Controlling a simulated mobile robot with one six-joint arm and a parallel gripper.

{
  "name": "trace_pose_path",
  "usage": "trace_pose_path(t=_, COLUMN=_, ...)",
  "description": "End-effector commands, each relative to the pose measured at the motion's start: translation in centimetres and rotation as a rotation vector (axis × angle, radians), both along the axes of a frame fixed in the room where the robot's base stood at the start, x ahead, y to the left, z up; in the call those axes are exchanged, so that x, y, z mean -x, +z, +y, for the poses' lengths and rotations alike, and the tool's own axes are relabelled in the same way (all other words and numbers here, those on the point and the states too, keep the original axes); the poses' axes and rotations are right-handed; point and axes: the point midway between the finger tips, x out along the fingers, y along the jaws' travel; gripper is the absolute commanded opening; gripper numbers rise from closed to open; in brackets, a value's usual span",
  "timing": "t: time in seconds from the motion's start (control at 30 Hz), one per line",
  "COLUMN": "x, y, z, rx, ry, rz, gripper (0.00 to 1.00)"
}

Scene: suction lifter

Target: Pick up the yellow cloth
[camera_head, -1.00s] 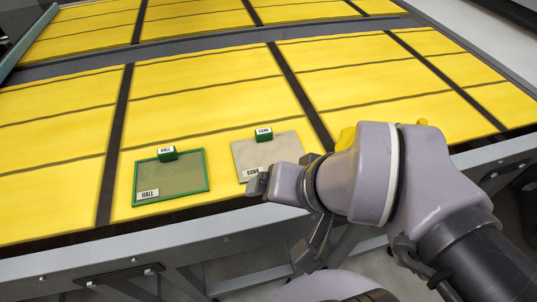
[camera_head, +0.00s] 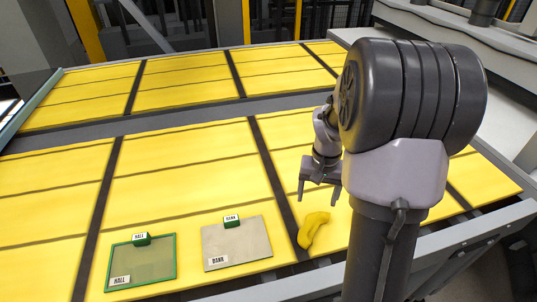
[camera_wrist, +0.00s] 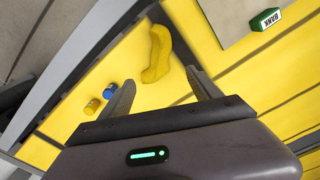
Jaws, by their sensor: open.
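The yellow cloth (camera_head: 313,229) is a crumpled, elongated lump lying on the yellow table panels, right of the BANK mat. It also shows in the wrist view (camera_wrist: 158,53), beyond and between my fingers. My gripper (camera_head: 319,196) is open and empty, with its fingers pointing down. In the head view it appears just above the cloth in the picture, apart from it. In the wrist view my gripper's two fingers (camera_wrist: 160,82) are spread wide, with nothing between the tips.
A green-edged HALL mat (camera_head: 142,262) and a beige BANK mat (camera_head: 237,244) lie left of the cloth, each with a small green labelled block. The wrist view shows a small blue cylinder (camera_wrist: 109,90) and a yellow one (camera_wrist: 92,106) near the table edge.

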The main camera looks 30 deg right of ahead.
Motion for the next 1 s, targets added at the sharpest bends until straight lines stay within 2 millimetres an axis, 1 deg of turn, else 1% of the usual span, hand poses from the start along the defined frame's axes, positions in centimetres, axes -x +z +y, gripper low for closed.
trace_pose_path(t=0.03, x=0.1, y=-0.4, z=-0.7, rx=-0.004, ry=-0.007, rz=0.013, gripper=0.73)
trace_pose_path(t=0.1, x=0.2, y=-1.1, z=-1.0, rx=-0.007, ry=-0.009, rz=0.019, gripper=0.73)
trace_pose_path(t=0.27, x=0.2, y=-2.8, z=-1.0, rx=-0.005, ry=-0.007, rz=0.019, gripper=0.73)
trace_pose_path(t=0.37, x=0.2, y=-4.4, z=-0.9, rx=-0.005, ry=-0.007, rz=0.019, gripper=0.73)
trace_pose_path(t=0.6, x=0.2, y=-9.4, z=-0.9, rx=-0.005, ry=-0.007, rz=0.019, gripper=0.73)
trace_pose_path(t=0.7, x=0.2, y=-10.8, z=-0.8, rx=-0.007, ry=-0.008, rz=0.019, gripper=0.73)
trace_pose_path(t=0.8, x=0.2, y=-11.3, z=-0.8, rx=-0.007, ry=-0.008, rz=0.019, gripper=0.73)
trace_pose_path(t=1.0, x=0.2, y=-11.0, z=-0.8, rx=-0.006, ry=-0.008, rz=0.018, gripper=0.73)
